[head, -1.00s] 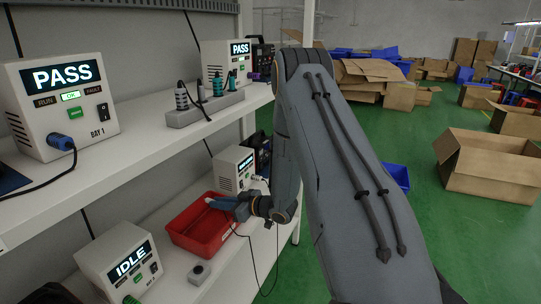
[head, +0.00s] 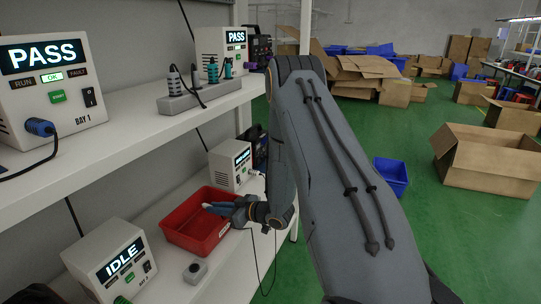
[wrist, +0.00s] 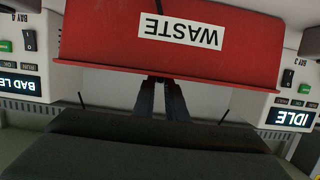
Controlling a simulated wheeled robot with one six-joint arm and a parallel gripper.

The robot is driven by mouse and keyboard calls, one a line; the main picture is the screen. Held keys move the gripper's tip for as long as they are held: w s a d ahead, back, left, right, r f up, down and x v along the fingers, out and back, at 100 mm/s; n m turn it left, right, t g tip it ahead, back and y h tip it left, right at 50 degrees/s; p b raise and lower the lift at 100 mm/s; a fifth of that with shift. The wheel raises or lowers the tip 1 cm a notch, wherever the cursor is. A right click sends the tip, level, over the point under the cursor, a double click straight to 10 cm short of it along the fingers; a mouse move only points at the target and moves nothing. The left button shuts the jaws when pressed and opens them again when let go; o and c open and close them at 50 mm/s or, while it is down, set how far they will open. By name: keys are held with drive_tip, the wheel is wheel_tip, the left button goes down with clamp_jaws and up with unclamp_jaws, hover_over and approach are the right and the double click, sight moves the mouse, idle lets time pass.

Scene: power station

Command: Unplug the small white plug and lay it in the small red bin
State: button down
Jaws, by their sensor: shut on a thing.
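The small red bin (head: 168,241) stands on the lower shelf in the head view. In the wrist view its wall (wrist: 90,35) shows upside down with a "WASTE" label. My gripper (head: 212,207) reaches in from the right, with its fingertips over the bin. In the wrist view the fingers (wrist: 163,82) pass over the bin's rim. They are shut on a small pale piece (head: 206,206), which looks like the white plug, mostly hidden by the fingers. A thin dark cord hangs below my gripper.
An IDLE unit (head: 105,262) stands left of the bin, a small grey button box (head: 195,271) in front, and another white unit (head: 230,165) behind. The upper shelf (head: 110,152) overhangs, carrying PASS units and a grey power strip (head: 200,100).

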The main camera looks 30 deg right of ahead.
drive_tip(key=c, duration=1.7)
unclamp_jaws()
drive_tip(key=b+v, duration=0.1)
drive_tip(key=v, duration=0.7)
drive_tip(key=shift+a+b, duration=0.1)
drive_tip(key=shift+b, duration=0.2)
